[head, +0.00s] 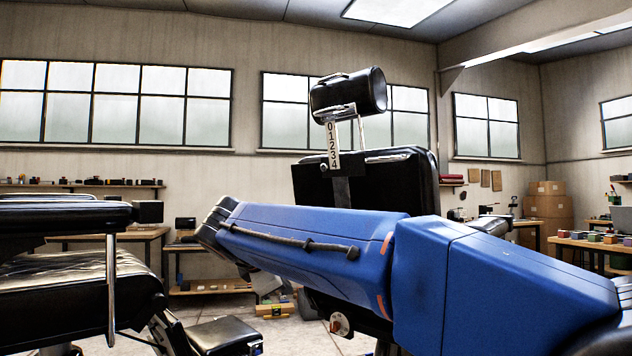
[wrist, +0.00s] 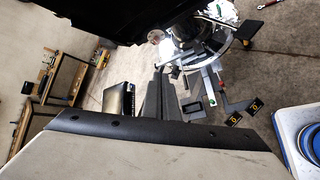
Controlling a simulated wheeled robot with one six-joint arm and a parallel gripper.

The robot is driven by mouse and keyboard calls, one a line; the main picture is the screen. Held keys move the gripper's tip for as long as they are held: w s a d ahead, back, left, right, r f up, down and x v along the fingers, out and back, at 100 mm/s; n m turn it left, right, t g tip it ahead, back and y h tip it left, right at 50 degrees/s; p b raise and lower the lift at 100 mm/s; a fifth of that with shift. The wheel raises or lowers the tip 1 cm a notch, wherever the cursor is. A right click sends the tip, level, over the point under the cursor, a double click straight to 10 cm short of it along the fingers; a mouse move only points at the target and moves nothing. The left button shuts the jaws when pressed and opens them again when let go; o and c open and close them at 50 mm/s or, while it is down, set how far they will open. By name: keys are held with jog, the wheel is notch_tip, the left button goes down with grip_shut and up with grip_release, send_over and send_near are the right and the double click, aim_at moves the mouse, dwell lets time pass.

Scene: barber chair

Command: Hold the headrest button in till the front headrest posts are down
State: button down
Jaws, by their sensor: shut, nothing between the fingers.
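The black headrest (head: 360,92) stands raised above the black chair back (head: 418,182) in the head view. Two thin bright posts (head: 361,133) show in the gap between them. A pale strip marked 0 to 4 (head: 333,147) hangs beside the posts, its lower end at a dark bracket (head: 341,188). I cannot pick out the headrest button in either view. My blue arm crosses in front of the lower chair back and hides it. My gripper (wrist: 160,72) shows as dark grey fingers in the wrist view, shut and empty, with no chair part visibly touching it.
A black padded chair part with a metal lever (head: 110,290) fills the left of the head view. Workbenches (head: 208,285) stand behind, and boxes (head: 546,205) are stacked at the right. The wrist view shows floor, a bench (wrist: 68,80) and metal chair parts (wrist: 190,35).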

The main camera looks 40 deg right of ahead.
jog(key=w+d+r+n+g+h, duration=0.1)
jog(key=w+d+r+n+h, duration=0.1)
jog(key=r, duration=0.7)
jog(key=w+d+r+n+g+h, duration=0.1)
jog(key=w+d+r+n+h, duration=0.1)
jog(key=r, duration=0.7)
jog(key=w+d+r+n+g+h, duration=0.1)
jog(key=w+d+r+h, duration=0.3)
jog(key=r, duration=0.6)
jog(key=shift+w+n+h, duration=0.6)
jog(key=shift+w+n, duration=0.1)
jog(key=shift+w, duration=0.55)
jog(key=shift+d, duration=0.15)
send_near(323, 167)
jog(key=d, duration=0.5)
jog(key=shift+w+r, duration=0.15)
jog(key=shift+r, duration=0.05)
jog(key=shift+w+d+r, duration=0.1)
jog(key=shift+d, duration=0.6)
